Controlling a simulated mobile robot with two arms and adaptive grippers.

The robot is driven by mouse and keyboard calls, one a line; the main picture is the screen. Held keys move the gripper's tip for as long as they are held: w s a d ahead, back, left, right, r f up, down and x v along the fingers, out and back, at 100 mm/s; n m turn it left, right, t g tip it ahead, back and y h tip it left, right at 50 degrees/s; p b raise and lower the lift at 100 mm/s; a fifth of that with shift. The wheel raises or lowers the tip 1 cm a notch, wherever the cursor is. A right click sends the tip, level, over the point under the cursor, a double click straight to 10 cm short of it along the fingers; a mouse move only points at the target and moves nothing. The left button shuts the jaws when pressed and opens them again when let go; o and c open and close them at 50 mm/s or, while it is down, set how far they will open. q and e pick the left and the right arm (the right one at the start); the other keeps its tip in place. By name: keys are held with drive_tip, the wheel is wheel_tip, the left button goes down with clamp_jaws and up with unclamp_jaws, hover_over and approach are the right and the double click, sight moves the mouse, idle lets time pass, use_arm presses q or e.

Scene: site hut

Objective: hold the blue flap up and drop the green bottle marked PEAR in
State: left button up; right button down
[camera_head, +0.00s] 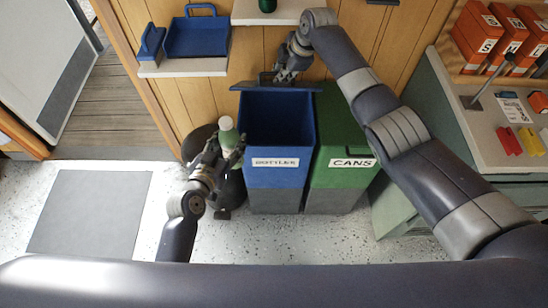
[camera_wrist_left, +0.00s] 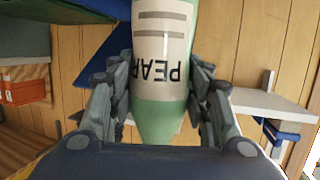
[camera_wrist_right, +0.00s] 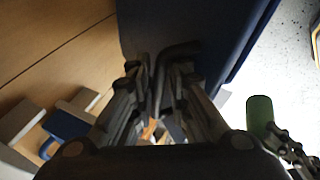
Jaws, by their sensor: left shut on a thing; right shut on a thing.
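The green bottle marked PEAR (camera_wrist_left: 160,112) is between the fingers of my left gripper (camera_wrist_left: 160,95), which is shut on it. In the head view the bottle (camera_head: 228,136) is just left of the blue bin marked BOTTLES (camera_head: 276,178), outside its opening. The blue flap (camera_head: 262,81) stands raised at the back of that bin, so its dark inside shows. My right gripper (camera_head: 287,74) is at the flap's edge, shut on its dark handle (camera_wrist_right: 162,75). The right wrist view also shows the bottle (camera_wrist_right: 260,112) at the right.
A green bin marked CANS (camera_head: 345,165) stands right of the blue bin, partly behind my right arm. A shelf (camera_head: 183,68) with a blue tray (camera_head: 198,38) is on the wall at upper left. A counter (camera_head: 480,130) is at the right. A grey mat (camera_head: 90,212) lies on the floor.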

drive_tip(key=shift+d, duration=0.1)
idle(0.6)
use_arm(q)
drive_tip(key=shift+s+a+f+t+h, duration=0.25)
drive_tip(key=shift+s+a+t+h, duration=0.1)
drive_tip(key=shift+t, duration=0.15)
drive_tip(key=shift+n+t, duration=0.3)
drive_tip(key=shift+n, duration=0.1)
drive_tip(key=w+d+f+n+t+h, duration=0.1)
drive_tip(key=w+d+n+t, duration=0.15)
drive_tip(key=w, duration=0.75)
drive_tip(key=shift+m, duration=0.45)
drive_tip(key=shift+s+f, duration=0.1)
drive_tip(key=shift+f, duration=2.5)
drive_tip(key=shift+a, duration=0.1)
